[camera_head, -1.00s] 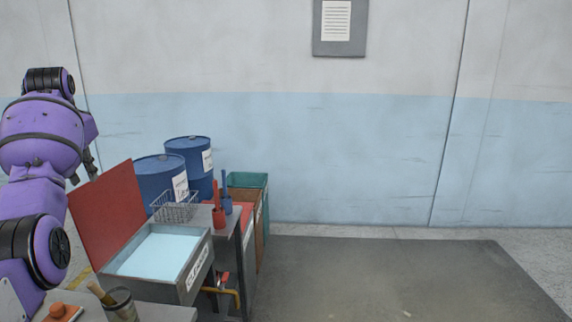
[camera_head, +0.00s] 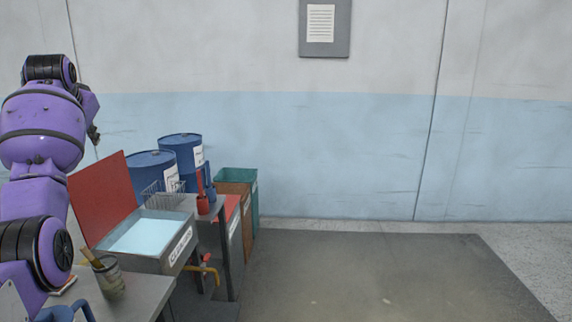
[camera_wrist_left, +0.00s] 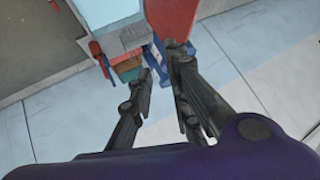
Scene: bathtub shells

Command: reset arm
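My left arm, purple with black joints, stands folded upward at the left edge of the head view. Its gripper (camera_head: 93,132) is mostly hidden behind the arm there. In the left wrist view, both dark fingers of the left gripper (camera_wrist_left: 161,66) show, apart and with nothing between them. Beyond them lie the washing basin (camera_wrist_left: 108,12) and its red lid (camera_wrist_left: 168,20), seen from above at a distance. My right arm and gripper are in neither view.
The basin (camera_head: 180,262) with pale blue liquid stands at lower left, its red lid (camera_head: 105,198) raised. Behind are a wire basket (camera_head: 163,197) and blue drums (camera_head: 181,153). A brush cup (camera_head: 110,278) stands on the near table. The dark floor mat (camera_head: 370,275) is clear.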

